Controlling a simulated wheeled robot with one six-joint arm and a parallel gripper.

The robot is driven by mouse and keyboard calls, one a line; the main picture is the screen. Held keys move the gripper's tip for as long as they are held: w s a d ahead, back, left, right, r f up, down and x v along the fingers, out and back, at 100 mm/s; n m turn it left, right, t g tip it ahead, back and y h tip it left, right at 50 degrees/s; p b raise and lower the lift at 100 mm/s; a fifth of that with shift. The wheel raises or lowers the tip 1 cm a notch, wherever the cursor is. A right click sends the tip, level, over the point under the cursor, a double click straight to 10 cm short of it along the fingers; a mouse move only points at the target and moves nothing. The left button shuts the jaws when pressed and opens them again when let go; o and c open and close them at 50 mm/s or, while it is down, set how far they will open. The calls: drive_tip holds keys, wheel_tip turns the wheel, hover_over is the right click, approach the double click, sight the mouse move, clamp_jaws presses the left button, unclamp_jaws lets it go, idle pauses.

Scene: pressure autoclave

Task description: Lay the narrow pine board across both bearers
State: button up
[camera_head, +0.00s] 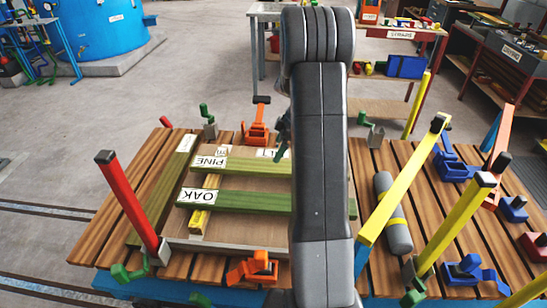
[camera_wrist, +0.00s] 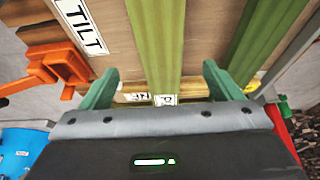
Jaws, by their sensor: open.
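The green-tinted pine board (camera_head: 255,165), labelled PINE at its left end, lies near the far side of a flat panel (camera_head: 245,236). Its left end is over a yellowish bearer (camera_head: 197,222); its right part and any second bearer are hidden behind my arm. A similar OAK board (camera_head: 250,200) lies nearer. In the wrist view my gripper (camera_wrist: 160,72) is open, with one green finger on each side of the pine board (camera_wrist: 153,38), apart from it. The bearer (camera_wrist: 130,97) shows past the fingers, and the OAK board (camera_wrist: 262,42) is to the right.
Another green board (camera_head: 160,190) lies at the panel's left. Orange clamps stand at the far (camera_head: 257,125) and near (camera_head: 255,268) edges. A red post (camera_head: 128,203) rises at left; yellow posts (camera_head: 410,185) and a grey cylinder (camera_head: 392,215) are at right. A TILT label (camera_wrist: 82,25) is beside the pine board.

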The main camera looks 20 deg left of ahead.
sight(267, 165)
drive_tip(key=v, duration=0.4)
drive_tip(key=shift+a+f, duration=0.1)
drive_tip(key=x, duration=1.2)
drive_tip(key=shift+w+r, duration=0.1)
drive_tip(key=shift+r, duration=1.1)
